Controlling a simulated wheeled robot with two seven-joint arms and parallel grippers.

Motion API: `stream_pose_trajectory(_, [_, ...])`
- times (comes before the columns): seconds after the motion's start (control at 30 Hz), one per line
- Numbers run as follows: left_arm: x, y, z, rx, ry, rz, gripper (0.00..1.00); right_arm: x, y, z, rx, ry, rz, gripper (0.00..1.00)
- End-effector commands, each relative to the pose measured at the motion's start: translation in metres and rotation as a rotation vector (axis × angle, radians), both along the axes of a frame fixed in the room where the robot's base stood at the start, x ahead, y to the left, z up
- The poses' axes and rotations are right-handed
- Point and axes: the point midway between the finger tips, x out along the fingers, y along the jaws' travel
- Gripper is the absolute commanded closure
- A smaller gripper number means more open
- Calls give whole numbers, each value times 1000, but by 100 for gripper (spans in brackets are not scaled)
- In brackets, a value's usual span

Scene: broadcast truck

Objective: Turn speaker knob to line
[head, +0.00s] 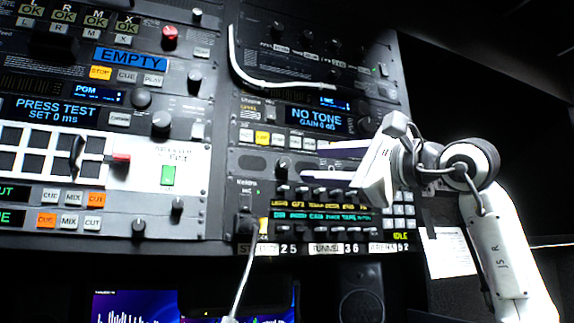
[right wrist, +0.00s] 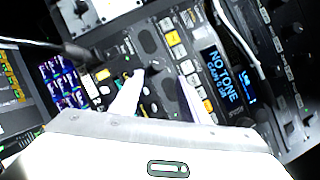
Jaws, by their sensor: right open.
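A small dark knob (head: 282,165) with a pale mark sits on a black panel between two oval speaker grilles, below the NO TONE screen; I take it for the speaker knob. Its label is too small to read. My right gripper (head: 304,161) is open, its two fingers pointing left just to the right of the knob in the head view. In the right wrist view the open fingers (right wrist: 160,76) reach over the same panel, and the knob (right wrist: 155,68) shows close to the gap between their tips. I cannot tell whether they touch it. My left gripper is not in view.
The NO TONE screen (head: 317,119) and a button row are above. A keyed panel (head: 320,213) with lit labels is below. A white cable (head: 243,277) hangs from its left end, and another cable (head: 236,65) loops above. Racks fill the left.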

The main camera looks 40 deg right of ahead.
Motion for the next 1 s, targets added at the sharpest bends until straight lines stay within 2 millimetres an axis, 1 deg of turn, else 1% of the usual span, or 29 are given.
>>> stream_pose_trajectory(0.03, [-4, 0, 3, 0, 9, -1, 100, 11, 2, 4, 1, 4, 2, 59])
stream_pose_trajectory(0.2, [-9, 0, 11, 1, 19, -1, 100, 42, 7, 11, 1, 5, 4, 59])
stream_pose_trajectory(0.3, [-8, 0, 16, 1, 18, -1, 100, 58, 9, 14, 1, 4, 3, 59])
stream_pose_trajectory(0.4, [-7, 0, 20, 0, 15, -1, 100, 68, 11, 17, 1, 3, 2, 59])
stream_pose_trajectory(0.57, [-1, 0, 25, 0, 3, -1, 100, 77, 12, 18, 0, 0, 1, 59])
stream_pose_trajectory(0.8, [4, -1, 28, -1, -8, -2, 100, 78, 12, 17, -1, 1, 0, 59])
stream_pose_trajectory(0.83, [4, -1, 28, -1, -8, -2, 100, 78, 12, 17, -1, 1, 0, 60])
stream_pose_trajectory(0.87, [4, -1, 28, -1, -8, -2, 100, 78, 12, 17, 0, 1, 1, 66])
stream_pose_trajectory(1.0, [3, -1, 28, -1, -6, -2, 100, 78, 12, 17, 0, 1, 1, 89])
